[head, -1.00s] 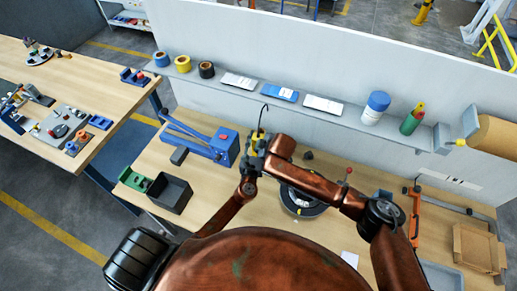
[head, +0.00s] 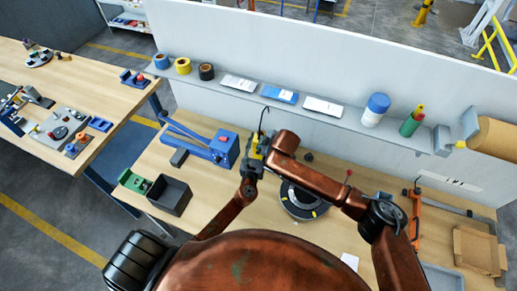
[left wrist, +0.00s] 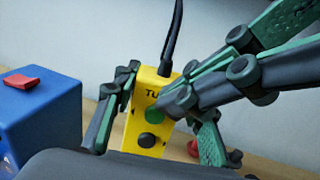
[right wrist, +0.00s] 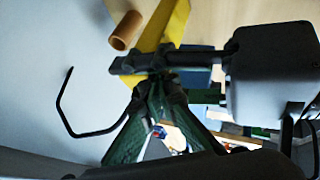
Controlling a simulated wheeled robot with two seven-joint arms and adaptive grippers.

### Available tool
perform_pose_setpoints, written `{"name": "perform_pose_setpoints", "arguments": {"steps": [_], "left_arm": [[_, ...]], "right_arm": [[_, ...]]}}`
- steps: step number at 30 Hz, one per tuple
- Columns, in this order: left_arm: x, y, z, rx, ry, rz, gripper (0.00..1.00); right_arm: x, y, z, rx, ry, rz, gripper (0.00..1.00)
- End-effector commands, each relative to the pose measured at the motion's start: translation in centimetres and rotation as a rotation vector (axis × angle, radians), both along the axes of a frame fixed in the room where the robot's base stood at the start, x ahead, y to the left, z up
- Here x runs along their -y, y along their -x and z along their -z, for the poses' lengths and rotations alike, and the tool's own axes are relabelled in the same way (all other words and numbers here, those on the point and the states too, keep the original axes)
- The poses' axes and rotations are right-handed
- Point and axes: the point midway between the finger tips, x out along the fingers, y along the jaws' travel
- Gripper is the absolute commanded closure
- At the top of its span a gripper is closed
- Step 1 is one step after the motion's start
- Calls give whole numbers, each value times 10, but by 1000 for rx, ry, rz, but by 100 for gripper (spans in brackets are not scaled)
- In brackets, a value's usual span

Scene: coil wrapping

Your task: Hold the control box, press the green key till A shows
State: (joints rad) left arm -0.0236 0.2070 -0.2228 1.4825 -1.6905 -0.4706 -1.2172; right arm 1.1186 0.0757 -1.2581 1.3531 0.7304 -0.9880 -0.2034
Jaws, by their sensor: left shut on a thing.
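The yellow control box (left wrist: 143,128) stands upright in the left wrist view, its black cable rising from the top. It has a green key (left wrist: 154,116) above a black key (left wrist: 150,142); the lettering above reads "TU" and is partly covered. My left gripper (left wrist: 158,130) is shut on the box, one finger at each side. My right gripper (left wrist: 168,106) comes in from the upper right with its fingers together, its tip at the green key's edge. I cannot tell whether it presses. In the head view the box (head: 257,143) is largely hidden by my grippers.
A blue press-like fixture (head: 222,147) is left of the box, with a dark bin (head: 170,195) nearer. A black ring-shaped coil (head: 303,204) lies right of my grippers. A shelf (head: 222,84) with tapes and bottles runs behind. A white label (head: 452,183) is on the back panel.

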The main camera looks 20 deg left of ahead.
Motion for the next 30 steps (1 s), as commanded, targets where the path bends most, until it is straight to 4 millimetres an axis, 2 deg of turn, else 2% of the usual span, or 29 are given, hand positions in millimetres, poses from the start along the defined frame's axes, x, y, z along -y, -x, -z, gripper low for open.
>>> {"name": "perform_pose_setpoints", "arguments": {"steps": [6,12,30], "left_arm": [[-4,1,2,-4,0,-7,97],[-5,1,2,-3,-1,-8,97],[-6,0,2,-3,-1,-9,97]], "right_arm": [[14,14,-26,-3,-2,-5,100],[23,24,-42,-7,-2,-8,100],[25,27,-46,-10,-1,-9,100]]}}
